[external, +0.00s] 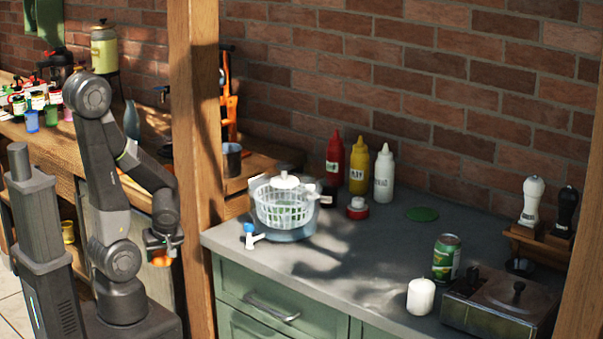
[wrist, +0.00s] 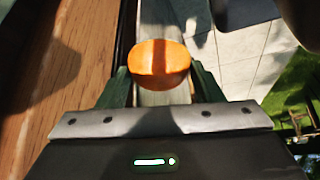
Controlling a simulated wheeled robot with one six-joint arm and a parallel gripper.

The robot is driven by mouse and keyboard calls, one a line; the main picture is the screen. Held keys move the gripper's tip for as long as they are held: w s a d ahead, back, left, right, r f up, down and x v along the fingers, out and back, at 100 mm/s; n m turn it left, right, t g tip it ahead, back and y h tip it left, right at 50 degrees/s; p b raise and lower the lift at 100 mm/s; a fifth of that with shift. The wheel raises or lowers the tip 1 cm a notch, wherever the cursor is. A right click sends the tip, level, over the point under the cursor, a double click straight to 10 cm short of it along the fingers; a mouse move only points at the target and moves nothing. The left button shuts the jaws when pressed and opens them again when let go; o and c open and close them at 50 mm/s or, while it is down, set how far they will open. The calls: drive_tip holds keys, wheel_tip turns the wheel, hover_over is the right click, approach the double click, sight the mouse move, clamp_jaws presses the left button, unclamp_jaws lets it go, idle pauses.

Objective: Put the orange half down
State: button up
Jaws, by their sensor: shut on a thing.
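The orange half (wrist: 160,62) is between the two fingers of my gripper (wrist: 160,85) in the wrist view. My gripper is shut on it. In the external view the orange half (external: 161,259) shows as a small orange patch under my gripper (external: 163,243). My gripper hangs low, in front of the wooden bench and left of the wooden post. The orange half is held in the air, with the floor below it in the wrist view.
A wooden bench (external: 60,150) with jars and bottles runs along the left. A grey counter (external: 345,270) right of the post (external: 196,120) holds a salad spinner (external: 284,205), sauce bottles (external: 384,172), a can (external: 446,257) and a white candle (external: 420,296). The counter's middle is clear.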

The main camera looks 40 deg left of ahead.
drive_tip(key=w+d+r+m+t+h+p, duration=0.1)
drive_tip(key=d+r+m+t+h+p, duration=0.1)
drive_tip(key=d+r+m, duration=0.65)
drive_tip(key=w+d+r+m+t+h+p, duration=0.25)
drive_tip(key=d+r, duration=0.65)
drive_tip(key=d, duration=0.7)
drive_tip(key=w+d+r+m+h+p, duration=0.1)
drive_tip(key=w+d+r+m+p, duration=0.15)
drive_tip(key=w+d+r, duration=0.65)
drive_tip(key=w+d+r+m+h+p, duration=0.1)
drive_tip(key=w+r+m+p, duration=0.2)
drive_tip(key=w, duration=1.2)
drive_tip(key=w+d+r+m+h+p, duration=0.1)
drive_tip(key=w+d+r+p, duration=0.4)
drive_tip(key=w, duration=0.7)
drive_tip(key=m+g+h+b, duration=0.1)
drive_tip(key=m+g+h, duration=0.1)
drive_tip(key=m, duration=0.4)
hover_over(418, 243)
drive_tip(key=s+a, duration=0.1)
drive_tip(key=a, duration=0.1)
drive_tip(key=shift+n, duration=0.25)
wheel_tip(418, 243, down, 20)
drive_tip(key=shift+s+d+f, duration=0.1)
drive_tip(key=shift+d+f, duration=0.05)
drive_tip(key=shift+f+p, duration=0.35)
drive_tip(key=shift+f, duration=1.65)
